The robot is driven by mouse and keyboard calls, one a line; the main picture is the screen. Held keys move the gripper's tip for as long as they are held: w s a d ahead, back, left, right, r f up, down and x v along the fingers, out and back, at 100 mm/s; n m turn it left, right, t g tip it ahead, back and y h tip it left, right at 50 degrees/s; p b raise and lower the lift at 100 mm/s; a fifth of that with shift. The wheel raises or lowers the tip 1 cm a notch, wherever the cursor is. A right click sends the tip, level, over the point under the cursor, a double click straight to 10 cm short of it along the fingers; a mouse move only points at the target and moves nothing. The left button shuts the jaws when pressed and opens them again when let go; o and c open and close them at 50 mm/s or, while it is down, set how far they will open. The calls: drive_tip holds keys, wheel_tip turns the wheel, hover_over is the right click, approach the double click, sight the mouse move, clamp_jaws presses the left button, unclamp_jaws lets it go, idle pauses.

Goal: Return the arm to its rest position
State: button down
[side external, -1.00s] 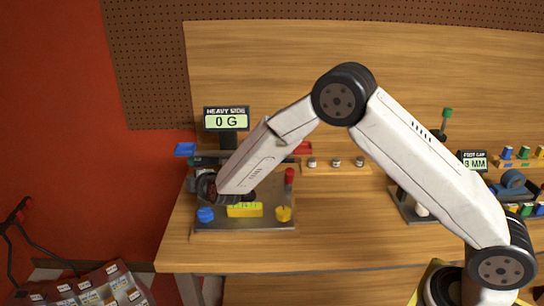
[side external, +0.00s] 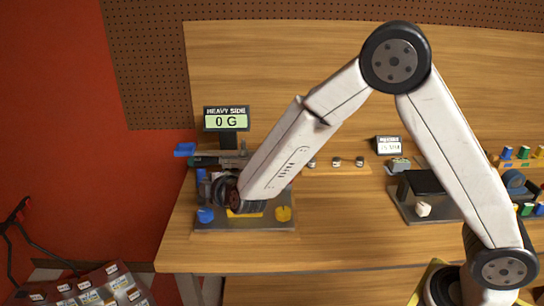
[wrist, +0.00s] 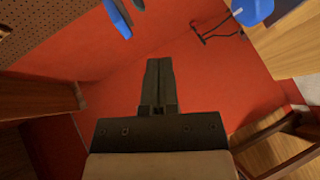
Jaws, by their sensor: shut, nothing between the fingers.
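My gripper (wrist: 159,65) is shut and empty in the wrist view, its two dark fingers together against a background of red wall and floor. In the side external view the dark wrist end of my arm hangs over the left part of the bench, above the metal-plate rig. The fingers cannot be made out clearly there. My arm is bent, with its elbow high above the bench.
The rig's plate (side external: 215,226) carries a blue knob (side external: 206,215) and a yellow knob (side external: 284,213). A "HEAVY SIDE" display (side external: 226,119) reads 0 G. A black box (side external: 425,184) stands at right. The bench front (side external: 340,240) is clear.

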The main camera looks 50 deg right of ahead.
drive_tip(key=shift+s, duration=0.1)
idle(0.3)
drive_tip(key=s+d+f+m+g, duration=0.1)
drive_tip(key=s+d+m+g, duration=0.2)
drive_tip(key=s, duration=0.5)
drive_tip(key=s+d+f+m+g+y, duration=0.1)
drive_tip(key=s+d+m+g, duration=0.3)
drive_tip(key=s, duration=0.5)
drive_tip(key=s+d+f+m+g+y, duration=0.1)
drive_tip(key=s+d+m+g, duration=0.3)
drive_tip(key=s, duration=0.5)
drive_tip(key=shift+s+d+f+m, duration=0.15)
drive_tip(key=shift+d+f+m, duration=0.2)
drive_tip(key=shift+m, duration=0.85)
